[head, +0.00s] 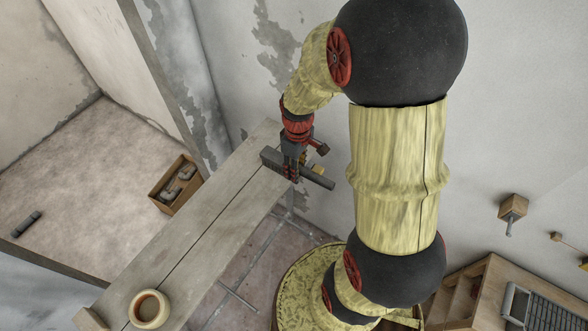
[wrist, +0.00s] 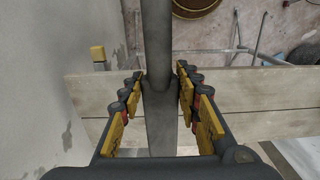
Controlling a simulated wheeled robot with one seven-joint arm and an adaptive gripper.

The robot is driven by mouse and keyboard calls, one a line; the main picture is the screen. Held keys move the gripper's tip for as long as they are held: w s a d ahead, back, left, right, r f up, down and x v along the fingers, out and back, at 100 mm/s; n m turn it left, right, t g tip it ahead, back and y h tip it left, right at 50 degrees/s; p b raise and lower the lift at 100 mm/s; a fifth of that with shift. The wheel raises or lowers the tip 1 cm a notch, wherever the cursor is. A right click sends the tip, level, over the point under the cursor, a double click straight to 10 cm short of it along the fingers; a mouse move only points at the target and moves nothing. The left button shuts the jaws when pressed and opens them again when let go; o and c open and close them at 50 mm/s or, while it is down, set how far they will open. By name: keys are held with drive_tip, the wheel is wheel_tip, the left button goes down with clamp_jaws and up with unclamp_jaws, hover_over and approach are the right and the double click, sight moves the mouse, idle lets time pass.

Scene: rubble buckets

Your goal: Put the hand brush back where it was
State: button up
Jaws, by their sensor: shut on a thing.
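The hand brush (head: 318,179) is a long dark grey thing with a wider block at its left end and a narrower bar sticking out to the right. My gripper (head: 290,172) is shut on it above the far end of the plank bench. In the wrist view, the grey brush (wrist: 158,60) runs upright through the picture between the fingers of my gripper (wrist: 163,88). It crosses over the bench planks. Whether it touches the planks I cannot tell. Its bristles are not clearly visible.
The plank bench (head: 200,232) carries a cream ring-shaped roll or bowl (head: 150,309) at its near end. A wooden box (head: 160,197) with grey pipe pieces and a dark cylinder (head: 27,224) lie beyond, left. A yellow-topped block (wrist: 97,53) stands by the bench edge. The bench middle is clear.

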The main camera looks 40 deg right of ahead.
drive_tip(key=w+d+f, duration=0.1)
drive_tip(key=w+f, duration=0.1)
drive_tip(key=f, duration=0.2)
drive_tip(key=w+d+f+p, duration=0.1)
drive_tip(key=w+f, duration=0.1)
drive_tip(key=f, duration=0.3)
drive_tip(key=shift+w+d, duration=0.2)
drive_tip(key=shift+w, duration=0.1)
drive_tip(key=shift+f, duration=0.1)
drive_tip(key=o, duration=0.8)
drive_tip(key=shift+f, duration=0.15)
drive_tip(key=o, duration=0.4)
drive_tip(key=shift+o, duration=0.2)
